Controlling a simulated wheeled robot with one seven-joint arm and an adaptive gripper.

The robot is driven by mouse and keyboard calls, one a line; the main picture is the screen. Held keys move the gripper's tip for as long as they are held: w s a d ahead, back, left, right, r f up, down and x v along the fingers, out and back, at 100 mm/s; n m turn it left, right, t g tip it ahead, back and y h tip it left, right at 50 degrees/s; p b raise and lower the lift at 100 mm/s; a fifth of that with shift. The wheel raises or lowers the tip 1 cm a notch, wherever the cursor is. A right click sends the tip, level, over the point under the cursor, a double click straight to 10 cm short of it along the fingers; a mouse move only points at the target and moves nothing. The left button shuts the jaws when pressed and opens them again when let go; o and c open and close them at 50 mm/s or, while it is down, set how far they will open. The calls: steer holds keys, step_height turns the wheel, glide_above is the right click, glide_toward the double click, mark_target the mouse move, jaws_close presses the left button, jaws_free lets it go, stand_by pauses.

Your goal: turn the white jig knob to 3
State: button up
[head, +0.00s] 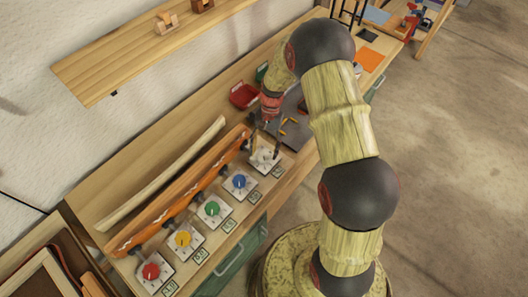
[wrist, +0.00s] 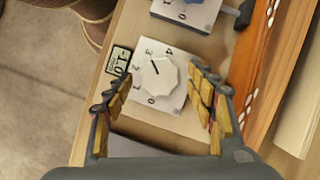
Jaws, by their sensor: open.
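The white jig knob (wrist: 160,80) is many-sided and sits on a pale plate with marks 0 to 4, in the middle of the wrist view. Its dark pointer line points up-left, between the 2 and 3 marks. In the head view the white knob (head: 264,156) is at the far end of the knob row, partly hidden by my fingers. My gripper (wrist: 162,82) is open, with one finger on each side of the knob and visible gaps between. It also shows above the knob in the head view (head: 266,137).
A small display (wrist: 119,61) stands beside the white knob's plate; its reading is unclear. The blue knob (head: 239,181) is the neighbour, then green (head: 212,208), yellow (head: 183,239) and red (head: 151,271). An orange bent lath (head: 180,193) runs behind the row. A red tray (head: 243,95) lies beyond.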

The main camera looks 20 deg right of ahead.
steer(key=v, duration=1.1)
steer(key=s+a+r+n+t+h+b, duration=0.1)
steer(key=s+r+n+t+b, duration=0.1)
steer(key=s+r, duration=0.3)
steer(key=s+a+r+n+t+h+b, duration=0.1)
steer(key=s+r+n+t+b, duration=0.2)
steer(key=s, duration=0.8)
steer(key=s+a+r+n+t+b, duration=0.1)
steer(key=s+r+t+b, duration=0.3)
steer(key=s, duration=0.5)
step_height(320, 180, up, 3)
steer(key=shift+r+n+h+b, duration=0.2)
steer(key=shift+n+h+b, duration=0.2)
steer(key=shift+n+b, duration=0.5)
steer(key=shift+a, duration=0.1)
